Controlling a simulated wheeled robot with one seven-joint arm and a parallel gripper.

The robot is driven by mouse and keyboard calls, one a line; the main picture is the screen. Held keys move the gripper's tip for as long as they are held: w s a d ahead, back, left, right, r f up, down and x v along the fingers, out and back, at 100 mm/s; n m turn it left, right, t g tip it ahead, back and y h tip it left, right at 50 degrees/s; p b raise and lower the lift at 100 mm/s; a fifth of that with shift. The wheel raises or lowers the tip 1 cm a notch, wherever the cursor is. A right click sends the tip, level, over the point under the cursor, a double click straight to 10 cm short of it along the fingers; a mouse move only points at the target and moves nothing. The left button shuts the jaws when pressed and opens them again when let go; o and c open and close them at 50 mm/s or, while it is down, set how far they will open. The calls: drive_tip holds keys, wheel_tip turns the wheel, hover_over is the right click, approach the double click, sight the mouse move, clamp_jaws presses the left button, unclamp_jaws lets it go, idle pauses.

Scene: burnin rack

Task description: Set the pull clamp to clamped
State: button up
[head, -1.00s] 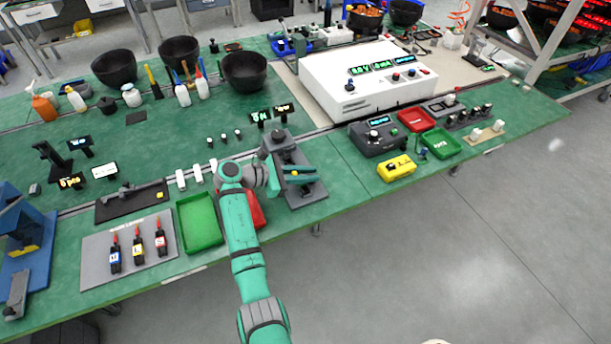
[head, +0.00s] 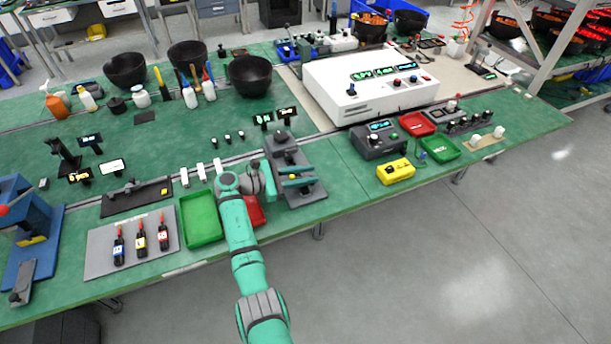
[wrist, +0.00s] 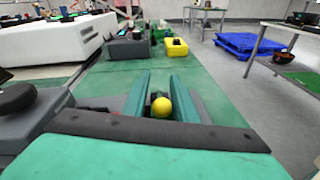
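The pull clamp seems to be part of the grey fixture (head: 283,150) at the bench's front edge, right of the green tray. A yellow ball knob (wrist: 161,107) shows in the wrist view. It lies between the two green fingers of my gripper (wrist: 161,90), with a visible gap on the left; contact on the right is unclear. My gripper (head: 297,181) reaches over the fixture in the head view. It is open around the knob. The clamp's jaw and rod are mostly hidden behind my gripper and wrist.
A green tray (head: 186,217) and a partly hidden red tray (head: 256,212) lie left of the fixture. A black round knob (wrist: 15,97) stands close on the left in the wrist view. A grey meter (head: 379,141) and yellow box (head: 396,171) stand right, beyond bare bench.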

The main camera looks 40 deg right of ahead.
drive_tip(key=shift+s+d, duration=0.1)
drive_tip(key=shift+s, duration=0.05)
drive_tip(key=v, duration=1)
drive_tip(key=shift+a, duration=0.35)
drive_tip(key=shift+c, duration=0.6)
